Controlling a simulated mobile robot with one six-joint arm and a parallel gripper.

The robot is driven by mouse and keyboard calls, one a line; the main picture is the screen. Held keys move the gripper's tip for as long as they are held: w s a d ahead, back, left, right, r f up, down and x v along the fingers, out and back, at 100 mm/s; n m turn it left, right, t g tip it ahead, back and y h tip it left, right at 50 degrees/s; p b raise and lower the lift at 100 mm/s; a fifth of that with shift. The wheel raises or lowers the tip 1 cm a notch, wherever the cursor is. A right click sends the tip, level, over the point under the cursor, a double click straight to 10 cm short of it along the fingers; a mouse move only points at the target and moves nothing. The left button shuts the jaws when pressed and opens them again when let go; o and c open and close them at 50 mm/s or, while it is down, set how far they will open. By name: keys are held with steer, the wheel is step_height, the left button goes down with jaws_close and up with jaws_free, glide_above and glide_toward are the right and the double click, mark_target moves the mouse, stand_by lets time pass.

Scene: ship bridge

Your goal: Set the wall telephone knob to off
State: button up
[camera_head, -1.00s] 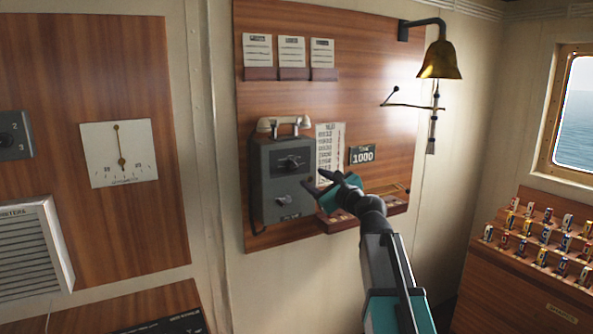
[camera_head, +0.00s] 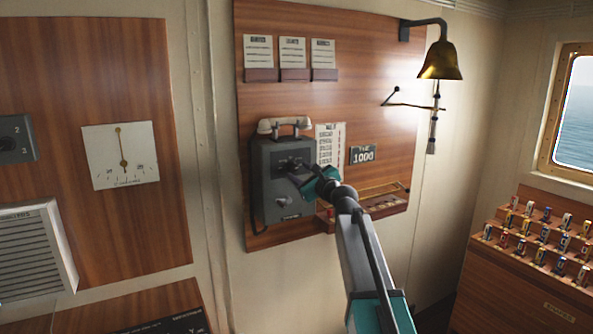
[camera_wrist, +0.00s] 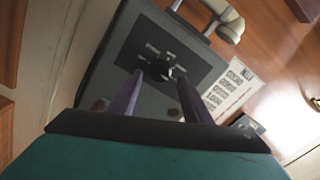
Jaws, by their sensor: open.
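The grey wall telephone (camera_head: 270,200) hangs on the wood panel, with a pale handset (camera_head: 285,124) on top. In the wrist view the telephone's dark plate (camera_wrist: 190,66) carries small light labels and a dark knob (camera_wrist: 167,68) near its middle. The labels are too blurred to read, so I cannot tell which setting the knob points at. My gripper (camera_head: 303,170) is in front of the telephone's face. In the wrist view the two fingers of my gripper (camera_wrist: 160,88) are apart and point at the plate, with the knob between and just beyond their tips. I cannot tell whether they touch it.
A wooden shelf (camera_head: 372,207) juts out below and right of the telephone. A brass bell (camera_head: 439,62) hangs at upper right. Flag racks (camera_head: 510,270) stand at lower right.

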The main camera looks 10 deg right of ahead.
steer(key=shift+x, duration=0.9)
steer(key=c, duration=0.9)
steer(key=shift+a, duration=0.1)
steer(key=shift+c, duration=0.9)
